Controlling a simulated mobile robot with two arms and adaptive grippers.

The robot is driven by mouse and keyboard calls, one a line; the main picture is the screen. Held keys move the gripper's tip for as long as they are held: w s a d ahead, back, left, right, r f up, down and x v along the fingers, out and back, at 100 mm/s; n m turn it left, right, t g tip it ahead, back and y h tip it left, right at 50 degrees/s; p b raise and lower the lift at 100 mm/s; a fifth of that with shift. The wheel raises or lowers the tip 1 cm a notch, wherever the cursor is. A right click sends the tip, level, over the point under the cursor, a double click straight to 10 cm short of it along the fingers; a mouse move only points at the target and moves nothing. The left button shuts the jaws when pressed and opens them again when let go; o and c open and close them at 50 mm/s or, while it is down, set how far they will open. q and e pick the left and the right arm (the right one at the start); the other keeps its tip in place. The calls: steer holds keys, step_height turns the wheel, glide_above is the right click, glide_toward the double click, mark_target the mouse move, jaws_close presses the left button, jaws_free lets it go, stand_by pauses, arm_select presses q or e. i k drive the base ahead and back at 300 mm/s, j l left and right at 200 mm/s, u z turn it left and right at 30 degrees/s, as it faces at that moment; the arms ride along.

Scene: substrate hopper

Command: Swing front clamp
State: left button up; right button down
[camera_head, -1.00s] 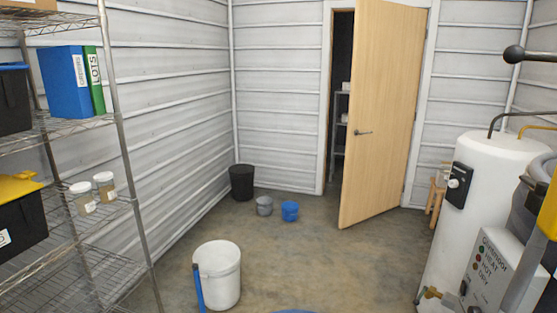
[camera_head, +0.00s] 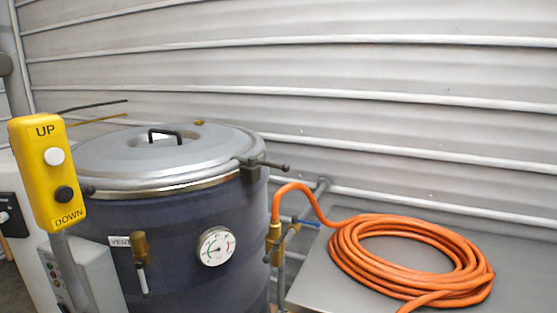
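A large dark blue drum (camera_head: 190,240) with a domed metal lid (camera_head: 200,150) and a black lid handle (camera_head: 165,133) stands left of centre. The lid rests on the drum. A dark clamp with a bar and round knob (camera_head: 262,166) sits at the rim on the right side. Another dark knob (camera_head: 88,190) shows at the rim's left, partly hidden behind the yellow control box (camera_head: 45,172). I cannot tell which of these is the front clamp, or whether either is swung open. Neither of my grippers is in view.
The yellow box has UP and DOWN buttons and stands in front of the drum's left side. A dial gauge (camera_head: 216,247) and brass valve (camera_head: 141,249) are on the drum's front. An orange hose (camera_head: 460,262) lies coiled on a metal table (camera_head: 312,279) at right.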

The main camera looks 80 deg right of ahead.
mark_target(252, 161)
steer(key=z, duration=1.9)
